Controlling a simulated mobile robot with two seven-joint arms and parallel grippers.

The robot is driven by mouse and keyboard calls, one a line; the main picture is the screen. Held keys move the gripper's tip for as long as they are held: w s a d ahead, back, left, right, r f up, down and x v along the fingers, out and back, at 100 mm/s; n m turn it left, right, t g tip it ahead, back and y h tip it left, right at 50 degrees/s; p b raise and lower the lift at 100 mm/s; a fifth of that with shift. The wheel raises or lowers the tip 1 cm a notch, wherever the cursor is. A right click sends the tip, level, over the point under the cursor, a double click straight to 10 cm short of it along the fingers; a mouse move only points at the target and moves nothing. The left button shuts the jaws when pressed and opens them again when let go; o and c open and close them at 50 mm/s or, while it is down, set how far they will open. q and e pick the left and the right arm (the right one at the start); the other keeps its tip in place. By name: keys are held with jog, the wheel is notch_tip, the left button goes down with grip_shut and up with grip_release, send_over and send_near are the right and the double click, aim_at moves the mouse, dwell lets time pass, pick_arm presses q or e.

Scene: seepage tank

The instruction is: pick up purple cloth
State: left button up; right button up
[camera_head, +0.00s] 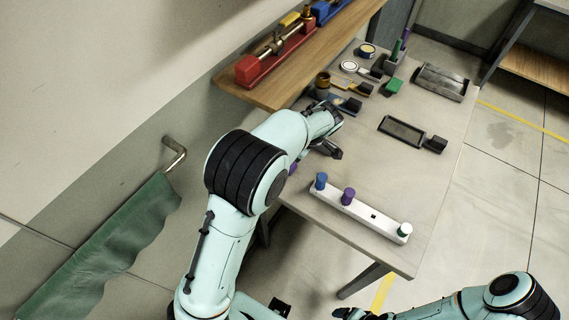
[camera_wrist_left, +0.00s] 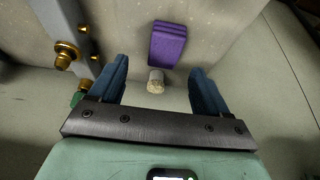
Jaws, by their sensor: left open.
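A purple folded cloth (camera_wrist_left: 168,45), block-like with visible layers, lies on a pale surface in the left wrist view, beyond my left gripper (camera_wrist_left: 157,88). The gripper is open. Its two blue fingers stand apart, and the cloth is ahead of the gap, not between them. A short pale cylinder (camera_wrist_left: 155,80) shows between the fingers, just below the cloth. In the head view my left gripper (camera_head: 333,130) is over the table's near left part. A small purple patch (camera_head: 292,168) shows beside my arm, mostly hidden. My right gripper (camera_head: 352,313) is at the bottom edge, its jaws unclear.
A dark tray (camera_head: 401,131), a metal box (camera_head: 442,82) and several small tools stand farther back. A wooden shelf (camera_head: 310,65) with a red valve assembly (camera_head: 275,55) runs along the wall.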

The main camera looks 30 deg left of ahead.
pick_arm(q)
jog(key=x, duration=0.5)
jog(key=shift+s+r, duration=0.1)
jog(key=shift+s, duration=0.25)
jog(key=shift+w+a+f, duration=0.1)
jog(key=shift+a+f, duration=0.05)
jog(key=shift+f, duration=0.25)
jog(key=c, duration=1.1)
jog(key=shift+r, duration=0.1)
